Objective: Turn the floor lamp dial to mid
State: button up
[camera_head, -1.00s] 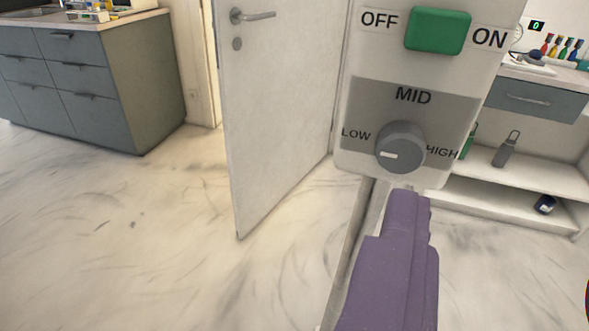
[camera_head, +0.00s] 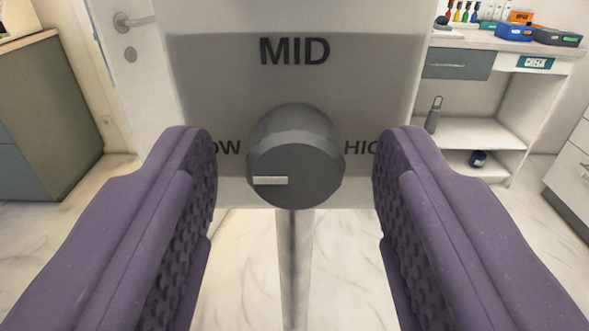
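The floor lamp dial (camera_head: 297,150) is a dark grey round knob on a pale control panel (camera_head: 230,85). Its light pointer mark lies left of the knob's centre, towards the LOW side. MID is printed above the knob, with LOW at left and HIGH at right, both partly hidden by my fingers. My gripper (camera_head: 295,165) is open, with one purple finger on each side of the dial and clear gaps between. The fingers appear apart from the knob. The lamp pole (camera_head: 295,265) runs down below the panel. The OFF/ON switch is out of view.
A white door (camera_head: 150,60) stands behind the panel at left, beside a grey cabinet (camera_head: 45,120). At right, a desk (camera_head: 490,42) holds bottles and boxes, with a dark bottle (camera_head: 434,113) on a shelf below. Pale floor shows around the pole.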

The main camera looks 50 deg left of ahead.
grip_shut()
jog(key=shift+m, duration=0.4)
jog(key=m, duration=0.3)
jog(key=shift+m+p, duration=0.35)
jog(key=shift+m, duration=0.05)
jog(key=m+p, duration=0.1)
jog(key=m, duration=1.2)
jog(key=shift+m, duration=0.3)
